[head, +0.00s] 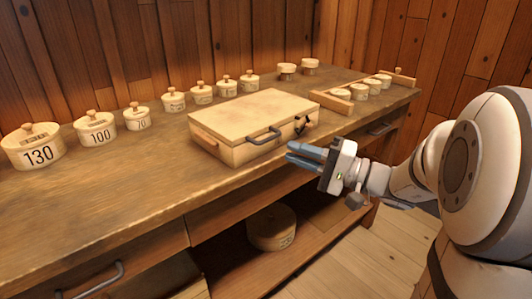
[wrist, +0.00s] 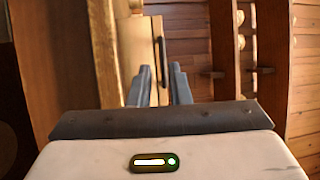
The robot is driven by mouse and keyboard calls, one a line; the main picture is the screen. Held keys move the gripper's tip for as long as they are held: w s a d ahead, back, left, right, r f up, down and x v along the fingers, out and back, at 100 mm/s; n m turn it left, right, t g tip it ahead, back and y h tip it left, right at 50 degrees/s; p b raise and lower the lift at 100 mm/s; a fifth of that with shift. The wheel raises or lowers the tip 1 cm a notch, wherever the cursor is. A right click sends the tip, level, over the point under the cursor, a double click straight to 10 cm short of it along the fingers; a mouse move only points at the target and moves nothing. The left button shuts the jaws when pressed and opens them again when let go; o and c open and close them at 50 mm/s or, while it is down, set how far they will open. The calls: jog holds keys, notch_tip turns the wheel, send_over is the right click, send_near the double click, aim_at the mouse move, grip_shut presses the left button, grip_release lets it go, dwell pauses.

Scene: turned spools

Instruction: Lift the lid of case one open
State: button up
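A pale wooden case (head: 228,152) sits on the workbench with its lid (head: 255,112) down. A dark handle (head: 262,136) is on its front side, and a dark latch-like fitting (head: 303,123) shows near its right front corner. No number is readable on it. My gripper (head: 290,152) is in front of the case, just right of and below the handle, apart from the lid. Its two blue-grey fingers are apart with nothing between them. In the wrist view, the gripper (wrist: 160,72) points toward the case (wrist: 133,45), and a dark handle (wrist: 161,60) shows beyond the fingertips.
Round lidded boxes, some numbered, line the bench's back; the 130 box (head: 33,150) is at far left. A low wooden rack (head: 330,101) with small round boxes stands right of the case. Another round box (head: 271,228) is on the lower shelf. The bench's left front (head: 120,195) is clear.

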aim_at(268, 141)
jog(key=shift+w+b+x, duration=0.15)
jog(key=shift+b+x, duration=0.1)
jog(key=shift+x, duration=1.65)
jog(key=shift+w+b+x, duration=0.15)
jog(key=shift+b+x, duration=0.05)
jog(key=shift+x, duration=1.7)
jog(key=shift+d+r, duration=0.15)
jog(key=shift+d, duration=0.05)
grip_shut()
